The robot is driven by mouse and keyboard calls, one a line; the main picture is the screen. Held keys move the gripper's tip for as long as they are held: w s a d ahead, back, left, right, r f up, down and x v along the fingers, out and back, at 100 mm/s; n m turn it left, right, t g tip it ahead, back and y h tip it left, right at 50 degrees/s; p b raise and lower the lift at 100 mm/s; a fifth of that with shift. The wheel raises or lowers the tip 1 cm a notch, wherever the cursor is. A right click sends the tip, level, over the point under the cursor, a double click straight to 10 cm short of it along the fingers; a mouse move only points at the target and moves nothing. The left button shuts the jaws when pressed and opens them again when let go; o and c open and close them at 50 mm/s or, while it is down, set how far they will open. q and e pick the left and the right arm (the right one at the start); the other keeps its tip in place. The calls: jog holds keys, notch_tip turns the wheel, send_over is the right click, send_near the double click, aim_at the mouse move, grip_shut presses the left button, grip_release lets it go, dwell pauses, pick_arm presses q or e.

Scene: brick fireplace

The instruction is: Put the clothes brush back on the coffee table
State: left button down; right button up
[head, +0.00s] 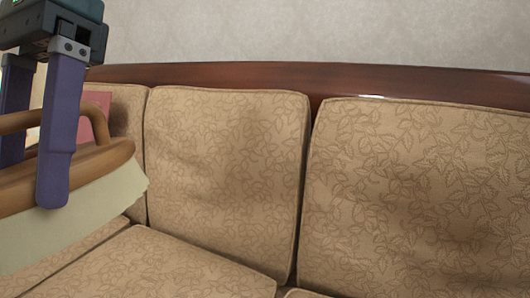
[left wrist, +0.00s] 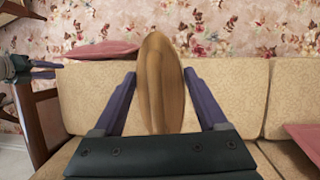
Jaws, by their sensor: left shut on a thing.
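The clothes brush (head: 112,157) has a brown wooden body with a looped handle and pale bristles. It is at the left edge of the head view, partly cut off, with the bristles facing down. My left gripper (head: 33,172) is shut on its wooden part, one purple finger on each side. In the left wrist view the brush (left wrist: 158,85) stands as a wooden oval between the fingers of my left gripper (left wrist: 159,78). A dark gripper (left wrist: 22,70), which looks like my right one, shows at that view's left edge; its jaws are unclear. The coffee table is not in view.
A beige patterned sofa (head: 225,170) with a dark wooden top rail (head: 260,75) fills the head view, behind and below the brush. A pinkish-red cushion (left wrist: 100,50) lies on its back at left, and another (left wrist: 305,145) is at right.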

pick_arm(q)
jog(key=n, duration=0.1)
jog(key=s+n+h, duration=0.1)
jog(key=n, duration=0.1)
jog(key=n+h, duration=0.1)
jog(key=shift+s+f+n, duration=0.1)
jog(key=shift+s+n, duration=0.25)
jog(key=shift+n, duration=0.05)
jog(key=shift+d, duration=0.1)
jog(key=shift+w, duration=0.1)
